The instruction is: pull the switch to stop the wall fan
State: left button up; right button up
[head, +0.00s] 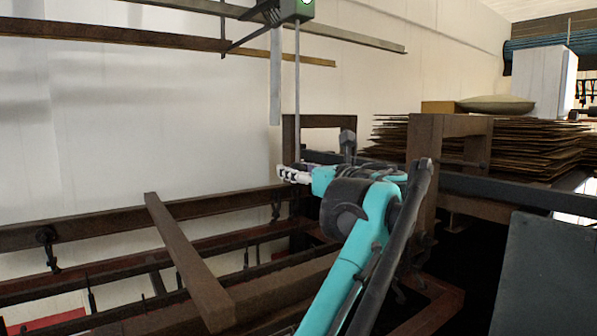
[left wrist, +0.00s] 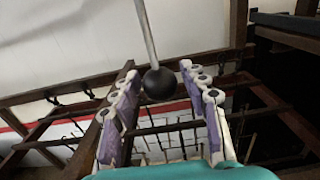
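The switch is a green box (head: 297,9) at the top of the head view, with a thin grey pull rod (head: 297,85) hanging straight down from it. In the left wrist view the rod ends in a black ball (left wrist: 158,84). My left gripper (head: 293,175) is at the rod's lower end in the head view. The left wrist view shows its two fingers (left wrist: 158,85) open, with the ball between their tips in the picture and space on both sides. Whether the ball is at fingertip depth I cannot tell. My right gripper and the fan are not in view.
A dark wooden frame with beams (head: 190,265) stands below and left of my arm. A stack of thin brown sheets (head: 530,145) lies at the right. Wooden rails (head: 110,35) cross near the switch. The white wall (head: 120,120) is behind, with open air around the rod.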

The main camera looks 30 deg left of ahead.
pick_arm(q)
jog(key=c, duration=0.6)
jog(key=shift+f, duration=0.15)
jog(key=shift+f+b, duration=0.6)
jog(key=shift+f, duration=0.25)
jog(key=shift+r+p, duration=1.05)
jog(key=o, duration=1.2)
jog(key=shift+a, duration=0.1)
